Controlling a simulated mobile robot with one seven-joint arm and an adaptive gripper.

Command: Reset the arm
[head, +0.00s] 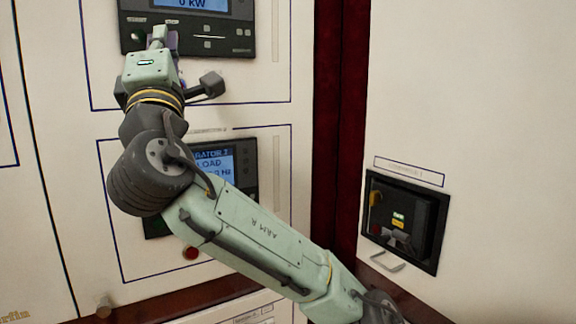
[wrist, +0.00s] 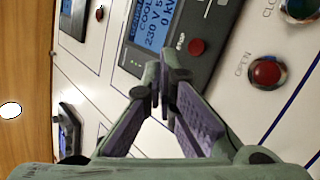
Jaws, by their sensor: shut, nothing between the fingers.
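My gripper (head: 160,38) is raised in front of the upper control panel (head: 236,40) on the white cabinet, at the top left of the head view. In the wrist view my gripper (wrist: 163,88) has its fingertips together, with nothing between them. Behind the tips is the dark panel with a lit blue display (wrist: 152,28). I cannot tell whether the tips touch it. My arm reaches from the lower right of the head view up to this panel, bent at the elbow, and covers part of the lower panel.
A lower control panel (head: 243,171) has a red button (head: 191,253) below it. At right, a recessed breaker (head: 404,224) sits in another cabinet wall. The wrist view shows a small red button (wrist: 196,47) and a larger one (wrist: 265,72) beside the word OPEN.

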